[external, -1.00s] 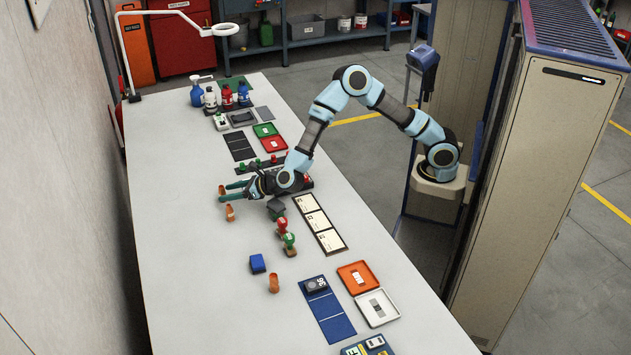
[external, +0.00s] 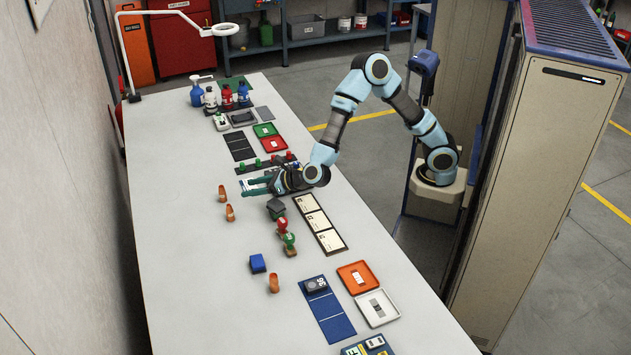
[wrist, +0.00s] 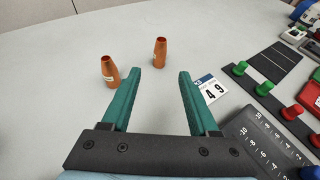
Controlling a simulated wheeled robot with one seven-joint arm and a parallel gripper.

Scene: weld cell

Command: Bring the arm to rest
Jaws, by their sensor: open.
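My gripper (external: 257,186) is over the middle of the white table (external: 185,280), with its green fingers pointing left. In the wrist view my gripper (wrist: 160,95) has its two fingers wide apart and nothing between them. Two orange nozzle-like pieces stand past the fingertips: one (wrist: 160,52) straight ahead and one (wrist: 110,71) to the left. They also show in the external view, the farther piece (external: 222,193) and the nearer piece (external: 230,213), both apart from the fingers. My arm reaches back from the gripper to my base on the right.
Red and green stamps (external: 288,243), a dark block (external: 276,206), a blue block (external: 257,263) and another orange piece (external: 273,283) stand nearer the camera. A white number card (wrist: 210,88) lies right of the fingers. The table's left side is clear.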

